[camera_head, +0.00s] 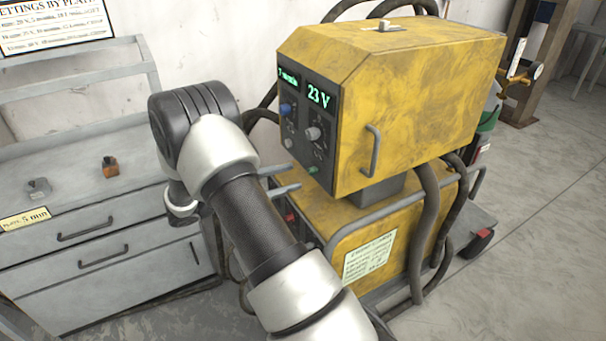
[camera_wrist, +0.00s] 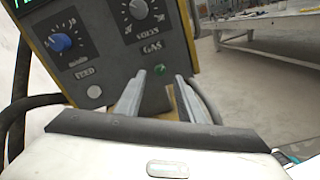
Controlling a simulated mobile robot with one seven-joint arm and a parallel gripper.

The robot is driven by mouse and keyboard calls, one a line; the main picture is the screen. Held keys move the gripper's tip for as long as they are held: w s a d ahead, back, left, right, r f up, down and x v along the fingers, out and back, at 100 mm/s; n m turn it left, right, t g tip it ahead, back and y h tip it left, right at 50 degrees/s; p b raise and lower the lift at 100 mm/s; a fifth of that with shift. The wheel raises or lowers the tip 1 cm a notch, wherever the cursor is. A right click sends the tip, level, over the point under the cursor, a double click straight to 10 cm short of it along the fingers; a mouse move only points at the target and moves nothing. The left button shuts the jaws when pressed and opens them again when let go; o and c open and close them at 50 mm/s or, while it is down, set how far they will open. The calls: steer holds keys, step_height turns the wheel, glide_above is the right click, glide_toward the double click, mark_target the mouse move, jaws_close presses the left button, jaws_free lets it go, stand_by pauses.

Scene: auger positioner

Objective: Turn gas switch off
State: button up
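The yellow welding machine (camera_head: 420,90) has a dark front panel with a 23 V display (camera_head: 318,98). Low on the panel is a small green gas switch (camera_head: 313,169); in the wrist view the green switch (camera_wrist: 159,69) sits just below the GAS label (camera_wrist: 152,47). My gripper (camera_head: 291,178) is in front of the lower panel. In the wrist view my gripper's two fingers (camera_wrist: 160,76) are apart and empty, with the green switch appearing between and slightly beyond their tips. Contact with the switch cannot be told.
A blue knob (camera_wrist: 61,42), a grey volts knob (camera_wrist: 138,9) and a feed button (camera_wrist: 94,91) are on the panel near the fingers. A handle (camera_head: 374,151) sticks out from the machine's side. A grey drawer cabinet (camera_head: 95,250) stands left; dark hoses (camera_head: 424,215) hang right.

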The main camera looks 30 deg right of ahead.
mark_target(309, 172)
steer(key=d, duration=0.5)
steer(key=shift+s, duration=0.3)
jaws_close()
